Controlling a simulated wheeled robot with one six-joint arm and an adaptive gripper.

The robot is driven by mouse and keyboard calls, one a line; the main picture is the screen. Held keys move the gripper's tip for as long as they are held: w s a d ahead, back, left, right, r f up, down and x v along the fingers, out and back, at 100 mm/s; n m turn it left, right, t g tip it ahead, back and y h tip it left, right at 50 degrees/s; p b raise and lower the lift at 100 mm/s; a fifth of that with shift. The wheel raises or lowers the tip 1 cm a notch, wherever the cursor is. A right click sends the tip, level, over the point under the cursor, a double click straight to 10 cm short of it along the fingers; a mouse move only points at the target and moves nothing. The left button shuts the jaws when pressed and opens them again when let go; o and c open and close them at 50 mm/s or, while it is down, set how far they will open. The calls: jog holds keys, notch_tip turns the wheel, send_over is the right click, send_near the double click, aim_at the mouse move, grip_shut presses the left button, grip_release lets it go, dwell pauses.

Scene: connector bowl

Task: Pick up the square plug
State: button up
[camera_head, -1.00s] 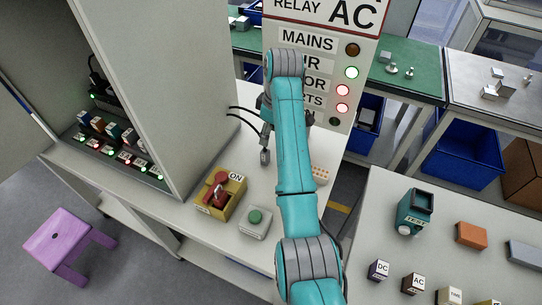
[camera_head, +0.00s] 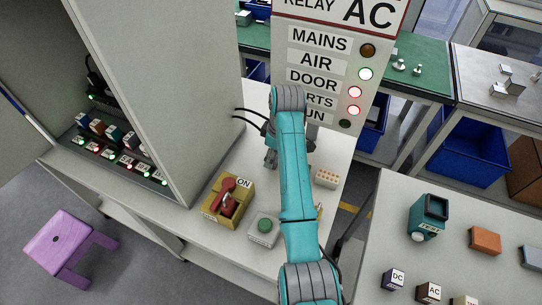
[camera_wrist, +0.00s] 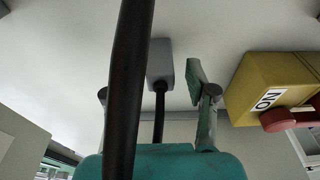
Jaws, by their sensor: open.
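A grey, block-shaped plug (camera_wrist: 160,58) on a black cable shows in the wrist view, against the pale bench top. It appears between and beyond my gripper's fingers (camera_wrist: 155,80), with no clear contact. The right finger is plain to see; the left one is mostly hidden behind a thick black cable crossing close to the camera. My gripper is open. In the head view my gripper (camera_head: 270,158) is low over the bench beside the tall cabinet, partly hidden by my arm. The plug cannot be made out clearly there.
Black cables (camera_head: 250,122) come out of the cabinet wall (camera_head: 185,90). A pale block (camera_head: 326,178) lies right of my arm.

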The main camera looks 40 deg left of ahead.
jog(key=shift+f, duration=0.35)
grip_shut()
jog(key=shift+r, duration=0.2)
